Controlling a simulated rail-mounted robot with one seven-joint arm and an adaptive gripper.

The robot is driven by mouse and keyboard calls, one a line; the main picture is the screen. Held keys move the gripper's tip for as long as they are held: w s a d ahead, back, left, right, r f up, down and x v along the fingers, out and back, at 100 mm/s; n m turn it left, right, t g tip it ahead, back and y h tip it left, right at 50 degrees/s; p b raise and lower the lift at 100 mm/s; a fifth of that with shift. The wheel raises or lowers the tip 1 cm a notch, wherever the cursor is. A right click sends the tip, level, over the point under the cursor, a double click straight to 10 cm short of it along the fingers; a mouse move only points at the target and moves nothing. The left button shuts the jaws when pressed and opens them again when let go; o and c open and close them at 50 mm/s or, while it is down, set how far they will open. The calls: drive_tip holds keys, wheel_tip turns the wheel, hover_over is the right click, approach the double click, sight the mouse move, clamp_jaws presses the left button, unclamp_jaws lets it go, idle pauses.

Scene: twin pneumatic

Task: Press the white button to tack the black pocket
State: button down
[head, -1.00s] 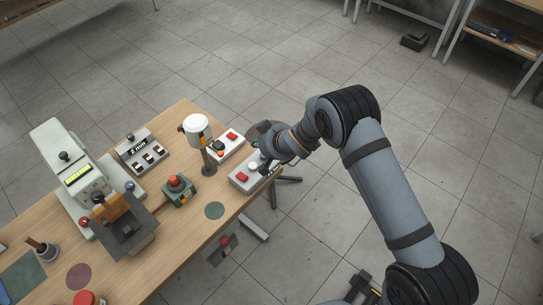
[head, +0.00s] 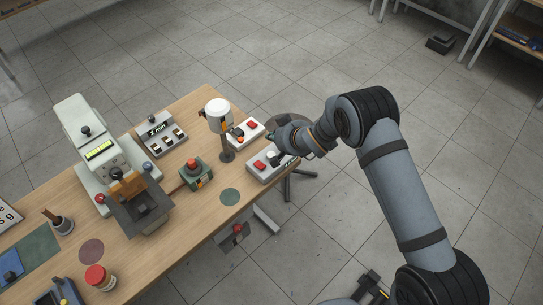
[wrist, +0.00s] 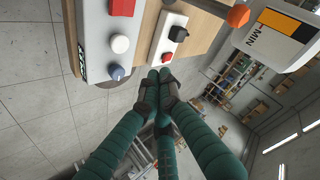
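A light grey control box (head: 262,177) sits at the table's right end. In the wrist view its sloped face (wrist: 94,45) carries a red button, a white button (wrist: 120,44) and a blue-grey knob (wrist: 116,72). My gripper (wrist: 160,76) has its teal fingers drawn together with nothing visible between them. Its fingertips show beside the box, to the right of the knob and apart from the white button in that picture. In the head view my gripper partly covers the box's far end. A dark grey piece (head: 152,222) is at the front of the pale machine; I cannot tell whether it is the black pocket.
A second box (head: 246,131) with red and black controls stands close by. A white-headed post (head: 217,111), a green box with a red button (head: 195,174) and a switch panel (head: 161,136) stand on the table. A round stool (head: 290,122) is beyond its edge.

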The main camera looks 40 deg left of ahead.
drive_tip(key=b, duration=0.3)
hover_over(272, 156)
wheel_tip(272, 156, down, 6)
drive_tip(key=shift+r, duration=0.25)
drive_tip(key=shift+f+b, duration=0.4)
drive_tip(key=shift+b, duration=0.2)
drive_tip(key=shift+f, duration=0.2)
idle(0.4)
drive_tip(key=shift+f+b, duration=0.25)
drive_tip(key=shift+b, duration=0.35)
drive_tip(key=shift+d+f+b, duration=0.1)
drive_tip(key=shift+f+b, duration=0.6)
idle(0.5)
drive_tip(key=shift+r, duration=0.1)
idle(0.3)
drive_tip(key=shift+r+p, duration=0.7)
drive_tip(key=shift+r, duration=0.3)
